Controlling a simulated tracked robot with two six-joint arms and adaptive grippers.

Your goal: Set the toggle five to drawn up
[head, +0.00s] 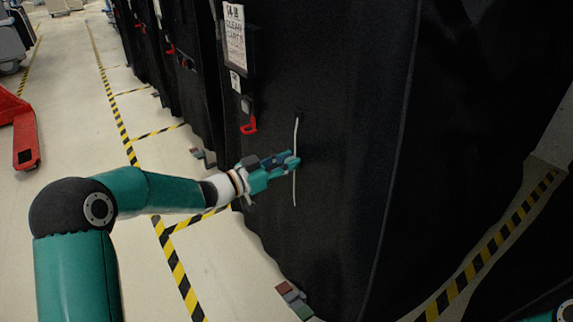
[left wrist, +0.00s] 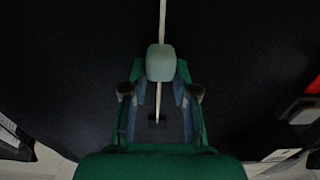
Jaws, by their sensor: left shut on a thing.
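A thin pale cord (head: 296,130) hangs upright on the front of a black cart cover (head: 345,150) in the head view. My left gripper (head: 293,163) reaches in from the left and is shut at about the cord's middle. In the left wrist view the cord (left wrist: 162,22) runs above and below a pale green rounded block (left wrist: 160,62) at the end of my left gripper. I cannot tell whether this block is the toggle or a fingertip. No number for the toggle is readable. My right gripper is not in view.
A label sign (head: 234,36) and a red hook-like part (head: 249,126) are on the cover's left edge. More covered carts (head: 170,60) stand behind. A red pallet-jack-like thing (head: 20,130) is at the left. The floor between is clear, with yellow-black tape (head: 172,262).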

